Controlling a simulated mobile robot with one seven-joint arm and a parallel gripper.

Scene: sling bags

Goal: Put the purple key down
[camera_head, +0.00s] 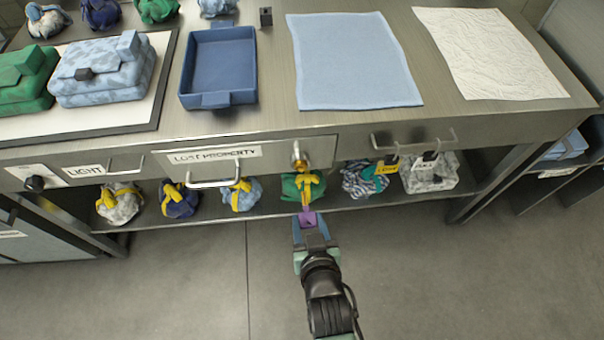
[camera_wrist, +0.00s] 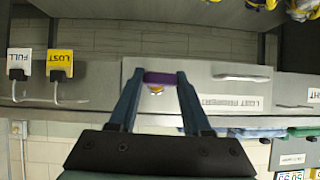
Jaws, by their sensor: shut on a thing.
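My gripper (camera_head: 309,222) is in front of the counter, at about the height of the lower shelf in the picture. Its two blue fingers are shut on the purple key (camera_head: 308,218). In the wrist view the key (camera_wrist: 165,77) lies across between the fingertips of my gripper (camera_wrist: 164,80), clear of any surface. Behind it is the drawer front labelled LOST PROPERTY (camera_head: 215,157), with a round metal lock (camera_head: 299,152) and a yellow part (camera_wrist: 156,90) on it. The fingers hide part of the key.
The counter top carries a blue tray (camera_head: 215,104), a blue cloth (camera_head: 352,95) and a white cloth (camera_head: 490,85). Folded bags (camera_head: 100,80) lie on a white board at left. Several tied bags sit on the shelf below, one green (camera_head: 290,187). Bare counter shows between the cloths.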

